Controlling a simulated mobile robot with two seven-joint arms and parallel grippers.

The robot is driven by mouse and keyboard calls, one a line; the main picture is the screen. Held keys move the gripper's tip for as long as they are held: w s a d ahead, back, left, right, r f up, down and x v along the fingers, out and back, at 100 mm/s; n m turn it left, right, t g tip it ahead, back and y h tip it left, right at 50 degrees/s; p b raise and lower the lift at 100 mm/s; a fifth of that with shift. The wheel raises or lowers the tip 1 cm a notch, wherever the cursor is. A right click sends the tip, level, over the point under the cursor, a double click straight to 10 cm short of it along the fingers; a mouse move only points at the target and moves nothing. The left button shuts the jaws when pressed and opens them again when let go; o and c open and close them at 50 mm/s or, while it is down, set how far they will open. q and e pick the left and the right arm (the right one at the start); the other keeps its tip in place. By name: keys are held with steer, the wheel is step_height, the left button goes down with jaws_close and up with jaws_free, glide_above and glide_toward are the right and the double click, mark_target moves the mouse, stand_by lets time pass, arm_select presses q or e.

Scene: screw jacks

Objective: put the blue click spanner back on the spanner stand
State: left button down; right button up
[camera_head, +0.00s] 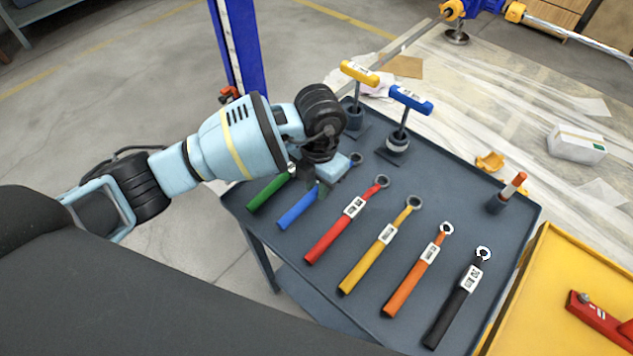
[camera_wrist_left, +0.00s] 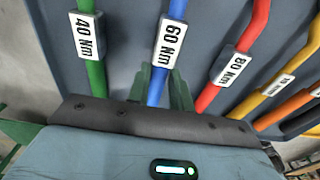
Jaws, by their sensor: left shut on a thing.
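The blue click spanner (camera_head: 296,211) lies on the dark grey table top (camera_head: 265,225), between a green spanner and a red one. Its white label reads 60 Nm in the left wrist view (camera_wrist_left: 169,42). My left gripper (camera_head: 318,186) is shut on the blue spanner, with a finger on each side of its shaft, as the left wrist view shows. The gripper hides part of the shaft in the head view. I cannot tell a separate spanner stand from the dark top that bears the spanners. My right gripper is not in view.
Beside the blue spanner lie the green (camera_head: 270,192), red (camera_head: 333,232), yellow (camera_head: 372,258), orange (camera_head: 411,283) and black (camera_head: 453,311) spanners. A yellow T-handle (camera_head: 360,73) and a blue T-handle (camera_head: 411,99) stand upright behind. A yellow tray (camera_head: 545,250) is at the right.

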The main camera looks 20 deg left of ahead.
arm_select(q)
steer(key=c, duration=1.7)
jaws_free()
steer(key=shift+f, duration=0.1)
steer(key=o, duration=0.5)
steer(key=shift+o, duration=0.2)
step_height(320, 180, up, 12)
steer(key=shift+w+p, duration=0.2)
steer(key=shift+p, duration=0.1)
steer(key=shift+d, duration=0.1)
